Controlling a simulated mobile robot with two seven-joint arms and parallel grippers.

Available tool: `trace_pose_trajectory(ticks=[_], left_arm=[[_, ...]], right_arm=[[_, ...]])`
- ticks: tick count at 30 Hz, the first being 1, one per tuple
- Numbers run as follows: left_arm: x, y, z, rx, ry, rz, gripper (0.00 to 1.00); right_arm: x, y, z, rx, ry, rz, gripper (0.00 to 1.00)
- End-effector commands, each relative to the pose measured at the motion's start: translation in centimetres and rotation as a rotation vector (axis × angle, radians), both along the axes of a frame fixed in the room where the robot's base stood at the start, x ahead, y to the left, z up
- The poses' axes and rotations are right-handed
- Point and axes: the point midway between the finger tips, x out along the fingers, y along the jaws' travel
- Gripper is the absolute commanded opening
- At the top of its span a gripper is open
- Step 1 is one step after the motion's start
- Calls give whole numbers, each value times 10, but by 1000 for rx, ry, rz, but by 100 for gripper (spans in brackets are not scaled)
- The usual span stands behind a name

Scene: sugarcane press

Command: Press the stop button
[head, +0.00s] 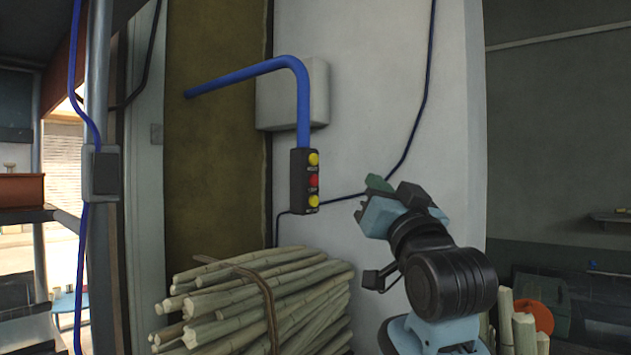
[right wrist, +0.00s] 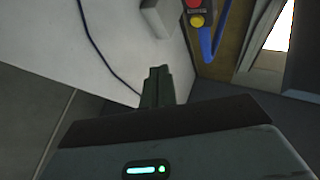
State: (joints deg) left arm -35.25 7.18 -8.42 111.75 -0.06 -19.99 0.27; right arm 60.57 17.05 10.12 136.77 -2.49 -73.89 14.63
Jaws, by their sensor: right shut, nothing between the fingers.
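A black control box (head: 304,182) hangs from a blue pipe in the head view. It carries a yellow button (head: 313,158) on top, a red button (head: 313,180) in the middle and a yellow button (head: 313,201) at the bottom; any lettering is too small to read. My right gripper (head: 368,197) is to the right of the box, apart from it, with its green fingers shut and empty. The right wrist view shows the shut fingers (right wrist: 158,85) and, at the top, the red button (right wrist: 194,4) and a yellow button (right wrist: 197,21). My left gripper is not in view.
A tied bundle of cane (head: 260,295) lies below the box. The blue pipe (head: 303,100) bends in front of a grey wall box (head: 320,90). A dark cable runs along the white wall (head: 370,60). Free space lies between my gripper and the control box.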

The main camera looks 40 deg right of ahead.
Motion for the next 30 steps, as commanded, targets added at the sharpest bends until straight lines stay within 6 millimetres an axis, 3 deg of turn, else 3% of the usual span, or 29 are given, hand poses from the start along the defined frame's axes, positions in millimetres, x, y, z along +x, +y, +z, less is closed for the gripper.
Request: trace_pose_trajectory(ticks=[8, 21, 30], left_arm=[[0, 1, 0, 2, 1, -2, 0], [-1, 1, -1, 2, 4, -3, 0], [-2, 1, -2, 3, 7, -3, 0]], right_arm=[[17, 5, 0, -1, 2, 1, 0], [69, 20, 0, 1, 2, 2, 0], [84, 24, 0, 0, 1, 1, 0]])
